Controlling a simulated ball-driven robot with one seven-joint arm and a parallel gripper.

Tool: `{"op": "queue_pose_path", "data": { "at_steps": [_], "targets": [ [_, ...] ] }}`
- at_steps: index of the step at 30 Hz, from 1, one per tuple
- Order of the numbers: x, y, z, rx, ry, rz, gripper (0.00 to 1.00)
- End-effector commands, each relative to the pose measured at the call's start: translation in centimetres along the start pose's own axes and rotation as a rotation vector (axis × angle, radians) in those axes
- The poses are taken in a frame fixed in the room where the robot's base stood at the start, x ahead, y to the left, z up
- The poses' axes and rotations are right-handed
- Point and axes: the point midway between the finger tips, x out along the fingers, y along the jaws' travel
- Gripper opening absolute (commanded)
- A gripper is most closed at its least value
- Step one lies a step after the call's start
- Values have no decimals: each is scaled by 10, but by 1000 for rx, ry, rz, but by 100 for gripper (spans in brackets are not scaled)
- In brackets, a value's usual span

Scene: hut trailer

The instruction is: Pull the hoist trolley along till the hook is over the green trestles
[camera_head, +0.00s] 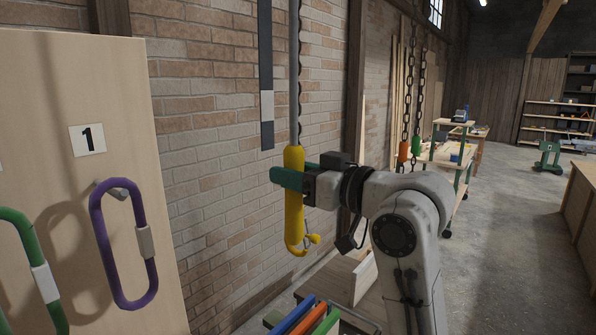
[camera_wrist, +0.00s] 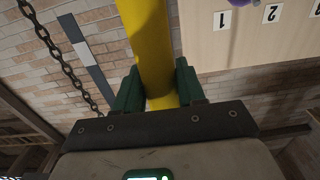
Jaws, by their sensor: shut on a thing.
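The yellow hoist hook (camera_head: 293,217) hangs on a grey rod in front of the brick wall, its open hook end at the bottom. My gripper (camera_head: 291,178) is shut on the upper part of the hook, its green fingers on either side. In the wrist view the yellow body (camera_wrist: 150,45) runs between the fingers (camera_wrist: 158,90). The hoist trolley is above the picture and hidden. A green stand (camera_head: 549,157) is far right on the floor; I cannot tell if it is one of the trestles.
Blue, orange and green bars (camera_head: 305,317) lie low below the hook. A wooden panel (camera_head: 110,235) with purple and green loops stands at left. Two chains with orange (camera_head: 403,153) and green (camera_head: 416,145) ends hang further back. Open concrete floor (camera_head: 500,240) lies at right.

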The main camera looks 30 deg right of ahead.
Motion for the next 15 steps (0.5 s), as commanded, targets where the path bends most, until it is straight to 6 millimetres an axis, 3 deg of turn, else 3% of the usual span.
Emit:
{"op": "queue_pose_path", "data": {
  "at_steps": [15],
  "targets": [
    [1, -4, 1, 0, -3, -5, 0]
  ]
}}
